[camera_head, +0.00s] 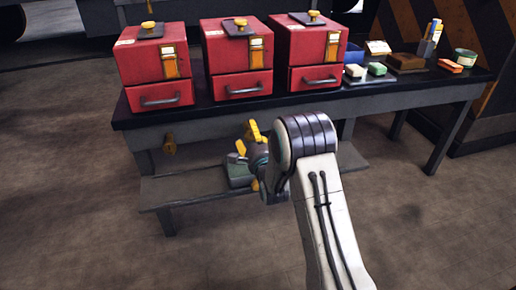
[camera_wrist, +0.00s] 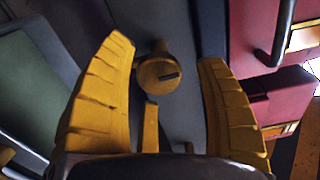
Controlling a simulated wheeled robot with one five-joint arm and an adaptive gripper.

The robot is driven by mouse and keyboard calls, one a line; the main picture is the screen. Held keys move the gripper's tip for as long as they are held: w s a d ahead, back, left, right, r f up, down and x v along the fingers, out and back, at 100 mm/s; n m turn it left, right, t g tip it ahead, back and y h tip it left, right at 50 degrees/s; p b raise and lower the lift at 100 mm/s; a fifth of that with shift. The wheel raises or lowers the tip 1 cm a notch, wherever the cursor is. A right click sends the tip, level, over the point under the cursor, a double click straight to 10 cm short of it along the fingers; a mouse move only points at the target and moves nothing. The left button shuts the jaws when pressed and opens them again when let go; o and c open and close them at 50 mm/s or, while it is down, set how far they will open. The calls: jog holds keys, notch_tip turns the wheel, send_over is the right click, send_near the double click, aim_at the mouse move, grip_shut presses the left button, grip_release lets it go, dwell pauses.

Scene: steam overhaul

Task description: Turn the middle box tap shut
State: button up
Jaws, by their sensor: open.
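A yellow tap (camera_wrist: 158,72) with a short dark bar on its round face sits on a grey surface in the wrist view. My gripper (camera_wrist: 165,53) is open, with one yellow finger on each side of the tap and gaps between. A narrow yellow piece (camera_wrist: 150,128) shows below the tap; I cannot tell what it belongs to. In the head view my gripper (camera_head: 247,140) is at the bench's front, below the middle red box (camera_head: 238,65). The tap below that box is hidden there.
A left red box (camera_head: 152,70) and a right red box (camera_head: 309,50) flank the middle one on the dark bench (camera_head: 140,118). Each has a drawer with a handle. Small blocks and pots stand at the bench's right. A low shelf (camera_head: 190,190) lies beneath; floor in front is clear.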

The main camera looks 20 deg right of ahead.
jog(key=s, duration=1.1)
jog(key=shift+s, duration=0.15)
jog(key=s+r+n+g+p, duration=0.3)
jog(key=s+r+n+p, duration=0.1)
jog(key=r+p, duration=0.75)
jog(key=s+r+n+g+p, duration=0.3)
jog(key=r+n+g+p, duration=0.1)
jog(key=r+p, duration=0.7)
jog(key=s+r+n+g+p, duration=0.7)
jog(key=s+r+n+p, duration=0.3)
jog(key=s+r+p, duration=0.9)
jog(key=s+r, duration=0.5)
jog(key=s, duration=0.1)
jog(key=shift+s+a+g+p, duration=0.2)
jog(key=shift+s+g+p, duration=0.1)
jog(key=shift+s+p, duration=0.1)
